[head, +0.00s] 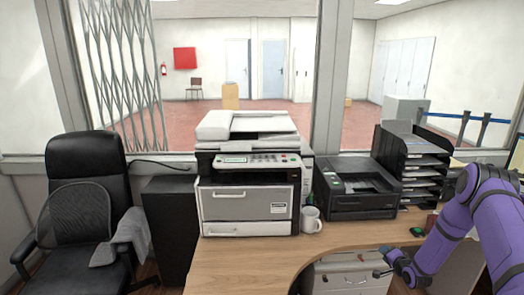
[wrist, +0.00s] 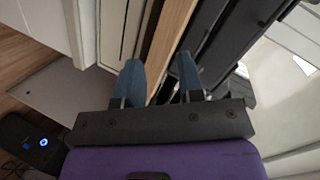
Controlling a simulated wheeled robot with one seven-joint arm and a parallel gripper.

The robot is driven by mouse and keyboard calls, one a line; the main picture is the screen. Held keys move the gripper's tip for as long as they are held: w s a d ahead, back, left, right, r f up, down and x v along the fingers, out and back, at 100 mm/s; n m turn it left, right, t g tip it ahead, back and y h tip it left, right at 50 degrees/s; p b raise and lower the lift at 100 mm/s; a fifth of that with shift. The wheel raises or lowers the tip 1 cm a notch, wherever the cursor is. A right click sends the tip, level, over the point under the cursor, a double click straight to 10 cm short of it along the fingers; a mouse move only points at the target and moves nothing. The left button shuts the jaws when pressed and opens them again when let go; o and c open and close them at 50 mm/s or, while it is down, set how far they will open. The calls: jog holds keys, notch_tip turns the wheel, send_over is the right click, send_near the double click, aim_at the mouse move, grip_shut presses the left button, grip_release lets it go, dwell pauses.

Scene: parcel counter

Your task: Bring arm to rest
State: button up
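My purple arm (head: 455,235) reaches in from the right in the head view, bent, with its forearm angled down to the left. My gripper (head: 380,273) is low at the desk's front edge, in front of the white drawer unit. In the wrist view my gripper (wrist: 158,62) shows two blue fingers set apart with a gap between them. Nothing is held between them. Behind the fingers are the wooden edge (wrist: 168,45) and dark and pale surfaces that I cannot name for sure.
A white drawer unit (head: 345,275) stands under the desk. A black office chair (head: 85,160) is at the left.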

jog(key=a+r+n+g+h, duration=0.1)
jog(key=a+r+n+g, duration=0.1)
jog(key=r, duration=1.4)
jog(key=a+r+n+g+h, duration=0.1)
jog(key=a+r+n, duration=0.2)
jog(key=r, duration=1.3)
jog(key=s+a+r+n+g+h, duration=0.1)
jog(key=s+a+r, duration=0.2)
jog(key=s+r, duration=0.4)
jog(key=s+a+r+n+g, duration=0.1)
jog(key=s+a+r, duration=0.2)
jog(key=s+r, duration=0.45)
jog(key=s+a+r+n+g, duration=0.1)
jog(key=s+a+r, duration=0.2)
jog(key=s, duration=0.8)
jog(key=s+a+r+n+g+y, duration=0.1)
jog(key=s+a+r, duration=0.2)
jog(key=s, duration=0.8)
jog(key=s+a+r+n+g, duration=0.1)
jog(key=s+a+r+n, duration=0.1)
jog(key=s, duration=0.9)
jog(key=shift+s+a+r+g+y, duration=0.15)
jog(key=shift+a+r+g+y, duration=0.2)
jog(key=shift+a+r, duration=0.35)
jog(key=shift+d+r, duration=0.1)
jog(key=shift+r, duration=0.05)
